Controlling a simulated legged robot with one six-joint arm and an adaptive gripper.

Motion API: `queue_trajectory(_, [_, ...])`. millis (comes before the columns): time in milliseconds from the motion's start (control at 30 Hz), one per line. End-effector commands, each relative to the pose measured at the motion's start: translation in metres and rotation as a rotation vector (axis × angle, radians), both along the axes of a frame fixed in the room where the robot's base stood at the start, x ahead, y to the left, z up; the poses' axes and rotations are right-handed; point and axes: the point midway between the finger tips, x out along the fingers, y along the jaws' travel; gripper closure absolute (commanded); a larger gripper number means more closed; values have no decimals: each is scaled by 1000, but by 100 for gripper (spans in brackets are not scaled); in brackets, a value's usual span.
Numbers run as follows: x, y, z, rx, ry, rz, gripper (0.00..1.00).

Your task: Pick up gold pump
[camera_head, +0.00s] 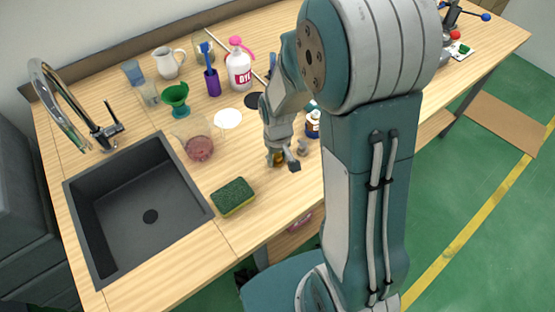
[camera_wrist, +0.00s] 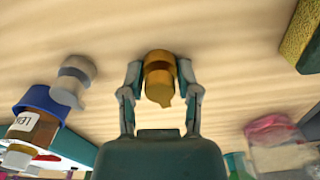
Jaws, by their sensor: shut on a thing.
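The gold pump (camera_wrist: 158,77) is a small golden piece between the two fingers of my gripper (camera_wrist: 160,82) in the wrist view. The fingers close on it from both sides. In the head view my gripper (camera_head: 284,158) points down at the wooden table near its front edge, with a bit of the gold pump (camera_head: 279,159) showing at the fingertips. Whether the pump touches the table is hard to tell.
A grey-white pump (camera_wrist: 74,80) stands beside the gripper, near a blue-capped brown bottle (camera_wrist: 37,125). A green-yellow sponge (camera_head: 233,197), a glass with pink contents (camera_head: 199,148) and a dark sink (camera_head: 140,210) lie left. Bare wood surrounds the sponge.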

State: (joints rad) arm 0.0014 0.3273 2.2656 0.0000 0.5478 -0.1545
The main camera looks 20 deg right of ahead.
Motion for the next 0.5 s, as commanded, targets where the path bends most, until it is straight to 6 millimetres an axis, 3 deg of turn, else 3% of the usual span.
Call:
queue_trajectory(300, [0,0,2,0,0,0,83])
queue_trajectory(500, [0,0,22,0,-3,0,83])
